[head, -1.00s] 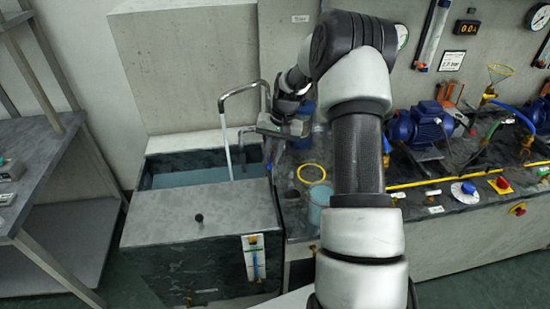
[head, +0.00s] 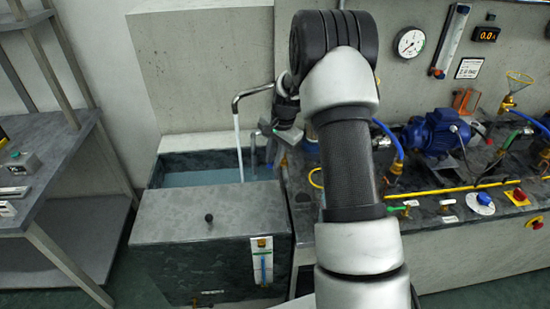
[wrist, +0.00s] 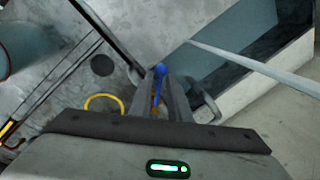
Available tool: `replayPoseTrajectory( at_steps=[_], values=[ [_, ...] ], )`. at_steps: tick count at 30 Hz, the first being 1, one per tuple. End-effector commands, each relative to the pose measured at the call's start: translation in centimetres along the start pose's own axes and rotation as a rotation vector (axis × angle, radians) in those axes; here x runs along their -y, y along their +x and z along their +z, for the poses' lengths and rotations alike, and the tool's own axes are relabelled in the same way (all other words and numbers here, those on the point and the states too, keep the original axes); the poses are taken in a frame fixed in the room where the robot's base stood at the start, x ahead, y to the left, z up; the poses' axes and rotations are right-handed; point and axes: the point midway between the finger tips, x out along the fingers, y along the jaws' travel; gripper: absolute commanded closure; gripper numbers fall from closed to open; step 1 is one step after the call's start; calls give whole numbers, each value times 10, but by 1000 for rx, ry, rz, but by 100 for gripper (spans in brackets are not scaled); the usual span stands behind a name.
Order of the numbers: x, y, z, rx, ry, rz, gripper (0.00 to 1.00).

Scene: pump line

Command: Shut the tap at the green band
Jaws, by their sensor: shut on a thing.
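My gripper (head: 284,134) is at the back right corner of the water tank (head: 215,207), beside the bent metal pipe (head: 252,91). In the wrist view my gripper (wrist: 162,84) is shut on a slim blue lever (wrist: 160,71) with a rounded end. A brass-coloured part shows between the fingers below it. The tap's body is mostly hidden by the fingers. I cannot make out a green band there. Water (head: 239,148) runs from the pipe's mouth into the tank; the stream also shows in the wrist view (wrist: 252,66).
A yellow ring (head: 315,177) lies on the bench right of the tank, partly behind my arm. A small green-handled fitting (head: 397,208) is at the bench front. A blue pump (head: 437,130) stands farther right. A shelf unit (head: 45,190) stands at the left.

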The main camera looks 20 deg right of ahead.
Motion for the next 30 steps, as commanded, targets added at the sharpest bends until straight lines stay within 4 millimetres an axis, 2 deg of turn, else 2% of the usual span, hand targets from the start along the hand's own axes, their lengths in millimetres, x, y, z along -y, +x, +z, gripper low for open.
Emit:
replayPoseTrajectory(
  at_steps=[9,10,12,22,26,30],
  values=[
    [1,0,0,0,0,-2,100],
    [1,0,0,0,0,-2,82],
    [1,0,0,0,0,-2,73],
    [1,-3,0,-1,0,-1,73],
    [1,-18,0,-2,0,-2,73],
    [2,-48,-1,-4,0,-5,73]
  ],
)
